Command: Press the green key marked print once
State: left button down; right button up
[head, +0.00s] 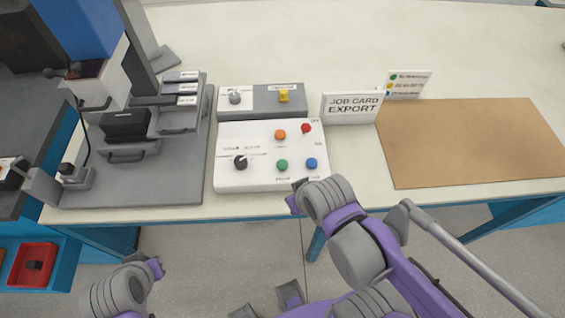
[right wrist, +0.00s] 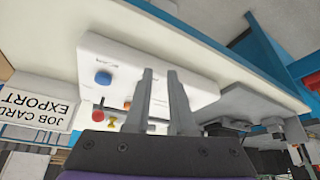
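The white control panel (head: 228,178) lies flat near the table's front edge. Its green key (head: 282,165) is at the front, between a black knob and a blue key; its marking is too small to read. My right gripper (head: 294,197) is at the panel's front edge, close to the green key. In the right wrist view my right gripper (right wrist: 160,72) has its two fingers apart with nothing seen between them, over the panel (right wrist: 205,92). The green key is not visible there, likely behind the fingers. My left gripper (head: 156,267) is low, off the table's front; its opening is unclear.
Near the green key are a blue key (head: 312,163), orange key (head: 280,135), red key (head: 306,128) and black knob (head: 240,162). A grey box (head: 262,102) stands behind. A job card sign (head: 351,108) and brown mat (head: 470,140) lie right; a grey machine stands left.

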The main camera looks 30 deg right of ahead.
grip_shut()
dwell(1.3)
